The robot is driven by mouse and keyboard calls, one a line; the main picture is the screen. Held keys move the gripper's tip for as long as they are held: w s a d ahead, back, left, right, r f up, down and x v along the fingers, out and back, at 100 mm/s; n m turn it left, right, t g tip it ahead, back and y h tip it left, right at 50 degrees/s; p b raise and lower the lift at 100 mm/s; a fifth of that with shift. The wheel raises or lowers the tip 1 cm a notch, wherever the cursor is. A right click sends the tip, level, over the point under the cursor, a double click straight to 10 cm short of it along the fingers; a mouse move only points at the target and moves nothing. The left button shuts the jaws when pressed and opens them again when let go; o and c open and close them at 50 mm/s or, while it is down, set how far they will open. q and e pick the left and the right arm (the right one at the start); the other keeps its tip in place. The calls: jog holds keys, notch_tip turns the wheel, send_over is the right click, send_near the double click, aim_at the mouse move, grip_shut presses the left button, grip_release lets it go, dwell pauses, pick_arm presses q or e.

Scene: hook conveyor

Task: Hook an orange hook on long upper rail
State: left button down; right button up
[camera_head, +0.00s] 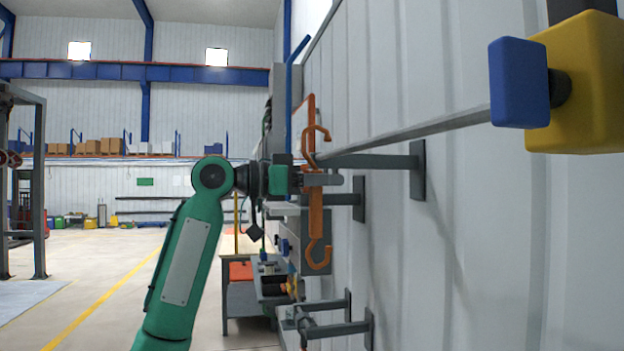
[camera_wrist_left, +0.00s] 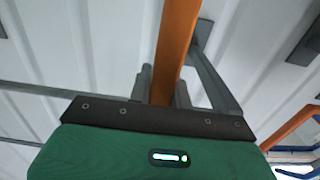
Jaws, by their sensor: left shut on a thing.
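My left gripper (camera_head: 322,180) is shut on the shank of an orange hook (camera_head: 316,222), which hangs upright with one curl at the top and one at the bottom. In the left wrist view the orange shank (camera_wrist_left: 176,45) rises between the two grey fingers (camera_wrist_left: 163,92). The long upper rail (camera_head: 430,128) is a grey bar running along the white wall from the near right to the hook's upper curl. The upper curl overlaps the rail's far end in the picture; I cannot tell whether it rests on it. My right gripper is not in view.
A blue cap (camera_head: 519,83) and a yellow block (camera_head: 580,85) stand at the rail's near end. A grey bracket (camera_head: 417,170) fixes the rail to the wall. Lower rails (camera_head: 335,328) stick out below. A workbench (camera_head: 245,295) stands behind; open floor lies left.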

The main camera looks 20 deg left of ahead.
pick_arm(q)
jog(key=shift+w+d+f+b, duration=0.4)
jog(key=shift+d+f, duration=0.25)
jog(key=shift+f, duration=0.2)
jog(key=shift+w+d+f+b, duration=0.25)
jog(key=shift+w+d+f, duration=0.2)
jog(key=shift+d+f, duration=0.3)
jog(key=shift+a, duration=0.1)
jog(key=c, duration=1.2)
grip_release()
jog(key=shift+a+f, duration=0.1)
